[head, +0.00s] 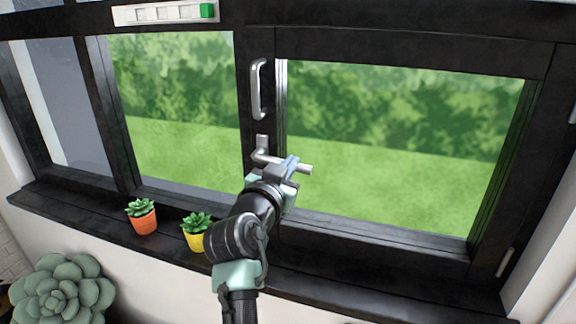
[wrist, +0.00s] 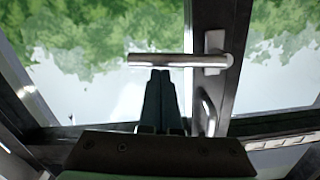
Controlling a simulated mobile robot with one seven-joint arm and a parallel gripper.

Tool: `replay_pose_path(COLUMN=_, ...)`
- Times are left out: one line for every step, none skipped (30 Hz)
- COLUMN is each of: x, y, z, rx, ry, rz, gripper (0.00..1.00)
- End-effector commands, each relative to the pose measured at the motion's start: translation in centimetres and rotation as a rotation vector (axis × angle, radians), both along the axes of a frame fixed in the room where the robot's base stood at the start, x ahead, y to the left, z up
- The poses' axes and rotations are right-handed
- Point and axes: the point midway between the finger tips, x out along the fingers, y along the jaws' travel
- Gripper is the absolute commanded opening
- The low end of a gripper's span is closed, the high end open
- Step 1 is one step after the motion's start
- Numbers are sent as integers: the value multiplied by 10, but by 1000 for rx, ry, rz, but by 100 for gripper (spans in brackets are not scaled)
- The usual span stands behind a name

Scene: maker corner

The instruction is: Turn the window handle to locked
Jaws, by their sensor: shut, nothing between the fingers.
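The window handle (head: 303,169) is a silver lever on a short plate on the dark middle frame post. Its lever lies roughly horizontal, pointing right in the head view. In the wrist view the lever (wrist: 165,60) points left from its plate, because that picture is upside down. My gripper (head: 290,162) is shut and empty at the lever's middle, on the side towards the pull handle above. In the wrist view its fingertips (wrist: 160,71) end right beside the lever. I cannot tell whether they touch it. My gripper hides part of the lever in the head view.
A fixed silver pull handle (head: 257,90) stands upright above the lever. An orange pot (head: 143,221) and a yellow pot (head: 193,238) with succulents stand on the dark sill (head: 75,207), left of my arm. A white strip with a green end (head: 165,13) is on the top frame.

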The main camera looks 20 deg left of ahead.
Motion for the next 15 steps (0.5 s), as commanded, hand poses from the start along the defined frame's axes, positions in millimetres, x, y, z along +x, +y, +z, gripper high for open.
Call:
replay_pose_path(x=0, y=0, z=-11, rx=25, ry=3, rz=0, gripper=0)
replay_pose_path(x=0, y=0, z=-13, rx=43, ry=3, rz=0, gripper=0)
replay_pose_path(x=0, y=0, z=-16, rx=70, ry=4, rz=1, gripper=0)
replay_pose_path(x=0, y=1, z=-18, rx=91, ry=4, rz=2, gripper=0)
replay_pose_path(x=0, y=1, z=-21, rx=115, ry=5, rz=2, gripper=0)
replay_pose_path(x=0, y=0, z=-25, rx=149, ry=6, rz=0, gripper=0)
replay_pose_path(x=0, y=1, z=-27, rx=176, ry=5, rz=2, gripper=0)
replay_pose_path(x=0, y=1, z=-30, rx=205, ry=6, rz=2, gripper=0)
replay_pose_path(x=0, y=2, z=-33, rx=245, ry=6, rz=2, gripper=0)
replay_pose_path(x=0, y=2, z=-35, rx=272, ry=8, rz=3, gripper=0)
replay_pose_path(x=0, y=3, z=-37, rx=302, ry=9, rz=3, gripper=0)
replay_pose_path(x=0, y=3, z=-40, rx=339, ry=10, rz=3, gripper=0)
replay_pose_path(x=0, y=4, z=-42, rx=368, ry=10, rz=2, gripper=0)
replay_pose_path(x=0, y=5, z=-44, rx=396, ry=11, rz=3, gripper=0)
replay_pose_path(x=0, y=6, z=-47, rx=434, ry=12, rz=3, gripper=0)
